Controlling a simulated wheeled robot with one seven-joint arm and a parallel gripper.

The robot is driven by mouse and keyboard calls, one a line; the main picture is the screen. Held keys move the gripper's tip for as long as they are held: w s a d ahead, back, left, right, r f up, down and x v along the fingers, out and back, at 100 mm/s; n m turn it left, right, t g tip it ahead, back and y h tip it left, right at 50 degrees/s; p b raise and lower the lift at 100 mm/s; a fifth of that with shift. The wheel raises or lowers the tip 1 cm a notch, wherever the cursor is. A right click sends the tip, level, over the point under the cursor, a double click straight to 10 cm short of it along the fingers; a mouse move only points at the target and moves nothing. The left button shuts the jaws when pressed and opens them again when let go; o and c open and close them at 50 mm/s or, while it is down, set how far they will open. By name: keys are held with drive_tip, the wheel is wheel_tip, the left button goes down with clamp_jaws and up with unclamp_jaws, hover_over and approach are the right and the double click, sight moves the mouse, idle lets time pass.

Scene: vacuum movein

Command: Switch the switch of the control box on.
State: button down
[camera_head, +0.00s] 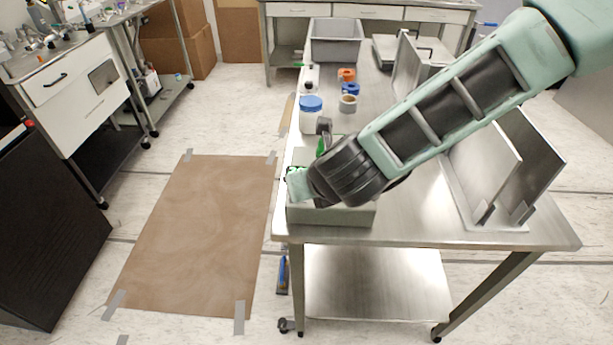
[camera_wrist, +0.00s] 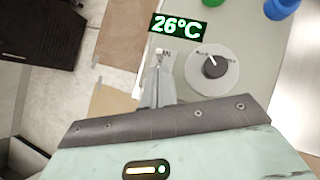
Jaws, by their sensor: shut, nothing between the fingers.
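The control box (camera_head: 335,215) is a grey-green box at the near left end of the metal table, partly hidden behind my arm in the head view. In the wrist view its top (camera_wrist: 245,62) carries a green-lit display (camera_wrist: 178,26) reading 26°C and a black round knob (camera_wrist: 214,66) on a pale dial. A small pale switch (camera_wrist: 159,51) seems to stand left of the dial, by some small lettering; its position cannot be told. My gripper (camera_wrist: 158,68) is shut and empty, its fingertips just below the switch in the picture. Whether they touch is unclear. My gripper also shows in the head view (camera_head: 292,178).
Behind the box stand a white jar with blue lid (camera_head: 311,114), orange (camera_head: 347,74) and blue caps (camera_head: 350,89), and a grey bin (camera_head: 336,42). Metal plates (camera_head: 490,160) stand upright on the right. The floor left of the table holds a flat brown sheet (camera_head: 195,235).

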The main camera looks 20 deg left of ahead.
drive_tip(key=shift+r, duration=0.1)
drive_tip(key=shift+r+p, duration=0.55)
drive_tip(key=shift+r, duration=0.15)
